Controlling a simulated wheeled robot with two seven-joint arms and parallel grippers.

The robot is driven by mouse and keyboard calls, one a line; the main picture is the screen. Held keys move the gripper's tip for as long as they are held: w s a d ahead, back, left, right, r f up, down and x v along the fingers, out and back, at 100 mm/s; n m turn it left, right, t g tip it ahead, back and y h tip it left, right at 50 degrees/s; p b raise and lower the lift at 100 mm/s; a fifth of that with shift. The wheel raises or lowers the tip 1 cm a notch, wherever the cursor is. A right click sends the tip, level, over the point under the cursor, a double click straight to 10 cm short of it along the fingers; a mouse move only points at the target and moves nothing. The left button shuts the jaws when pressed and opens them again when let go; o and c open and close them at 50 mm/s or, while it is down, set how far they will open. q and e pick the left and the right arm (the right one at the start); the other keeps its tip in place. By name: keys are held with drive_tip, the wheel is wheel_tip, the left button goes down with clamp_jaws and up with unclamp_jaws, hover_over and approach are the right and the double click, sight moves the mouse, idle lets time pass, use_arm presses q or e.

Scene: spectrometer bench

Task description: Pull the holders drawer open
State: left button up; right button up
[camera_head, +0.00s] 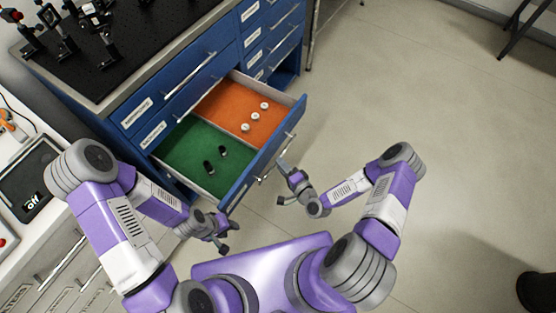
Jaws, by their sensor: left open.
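A blue drawer (238,189) stands pulled out from the blue cabinet. Its inside has a green-lined section (182,152) with two black posts or holders (216,159) and an orange-lined section (222,106) with several small white round pieces (254,117). A metal bar handle (275,160) is on its front. I cannot read which drawer is the holders drawer. My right gripper (281,183) is in front of this handle, its fingers apart, seemingly not around the bar. My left gripper (224,232) is open and empty near the drawer's near front corner.
Closed blue drawers with labels and handles (190,75) lie above and beside the open one. A black optics board (85,50) with mounts is on the cabinet top. A white bench with grey drawers (70,262) stands at the left.

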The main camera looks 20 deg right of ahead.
drive_tip(key=v, duration=0.4)
drive_tip(key=shift+p, duration=0.3)
drive_tip(key=s+a+r+n+g+p, duration=0.1)
drive_tip(key=s+a+n+g, duration=0.1)
drive_tip(key=s+n+g, duration=0.3)
drive_tip(key=s+a+r+n+g+h+p, duration=0.1)
drive_tip(key=s+a+n+g, duration=0.2)
drive_tip(key=s+n+g, duration=0.2)
drive_tip(key=s+g, duration=0.3)
drive_tip(key=g, duration=0.1)
drive_tip(key=shift+s+a+n+g+p, duration=0.25)
drive_tip(key=shift+s+n+g+p, duration=0.05)
drive_tip(key=shift+s+p, duration=0.05)
idle(0.5)
